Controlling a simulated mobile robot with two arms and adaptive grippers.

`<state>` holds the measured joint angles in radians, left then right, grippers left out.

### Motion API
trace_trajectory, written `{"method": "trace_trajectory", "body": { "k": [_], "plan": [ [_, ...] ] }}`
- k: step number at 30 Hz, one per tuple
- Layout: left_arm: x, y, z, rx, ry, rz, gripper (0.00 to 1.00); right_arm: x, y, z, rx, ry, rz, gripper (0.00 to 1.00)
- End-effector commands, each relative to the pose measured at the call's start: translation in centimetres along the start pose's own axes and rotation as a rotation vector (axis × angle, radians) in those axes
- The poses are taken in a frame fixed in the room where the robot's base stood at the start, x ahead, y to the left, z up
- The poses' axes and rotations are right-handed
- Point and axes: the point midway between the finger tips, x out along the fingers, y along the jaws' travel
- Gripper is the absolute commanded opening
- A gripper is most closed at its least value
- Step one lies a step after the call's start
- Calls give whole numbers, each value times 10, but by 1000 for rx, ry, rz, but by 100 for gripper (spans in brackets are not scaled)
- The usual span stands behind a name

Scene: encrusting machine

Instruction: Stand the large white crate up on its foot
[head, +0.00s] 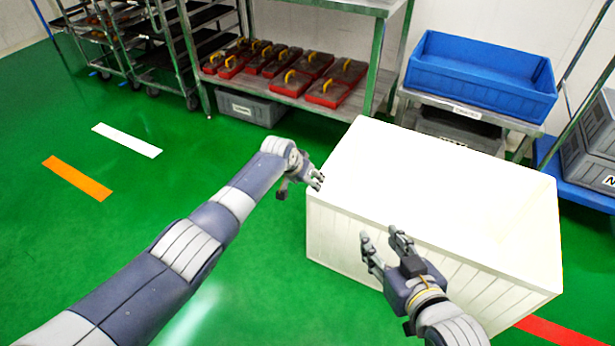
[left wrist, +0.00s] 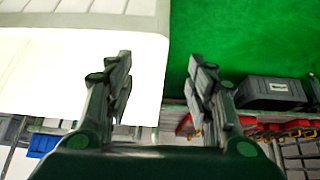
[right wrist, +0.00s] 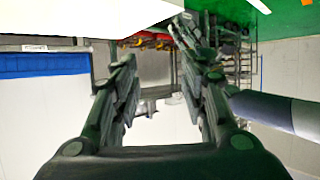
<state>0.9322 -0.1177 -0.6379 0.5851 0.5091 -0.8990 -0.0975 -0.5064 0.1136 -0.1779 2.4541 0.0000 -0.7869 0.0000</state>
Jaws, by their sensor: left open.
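The large white crate (head: 430,245) is on the green floor at the centre right of the head view. My left gripper (head: 314,180) is open at the crate's near left corner. In the left wrist view the white crate's edge (left wrist: 150,75) shows between the open fingers (left wrist: 160,80); I cannot tell whether they touch it. My right gripper (head: 387,248) is open in front of the ribbed side. Its fingers (right wrist: 162,85) are spread and empty in the right wrist view.
A steel rack (head: 375,70) with red, yellow-handled boxes stands behind. A blue bin (head: 480,78) sits on a low table behind the crate. Grey crates (head: 590,150) are stacked at the right.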

Motion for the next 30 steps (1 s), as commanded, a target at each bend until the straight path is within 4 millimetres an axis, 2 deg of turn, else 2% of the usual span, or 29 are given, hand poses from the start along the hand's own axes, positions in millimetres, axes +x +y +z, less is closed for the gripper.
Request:
{"method": "trace_trajectory", "body": {
  "k": [14, 23, 30],
  "plan": [
    [-11, 0, -2, 0, 1, 0, 50, -28, 10, 69, 4, -356, 21, 40],
    [-16, 0, -2, -1, 0, 0, 50, -60, 15, 108, 9, -578, 34, 40],
    [-21, 0, -2, -1, 0, 0, 50, -92, 18, 136, 15, -757, 43, 40]
  ]
}}
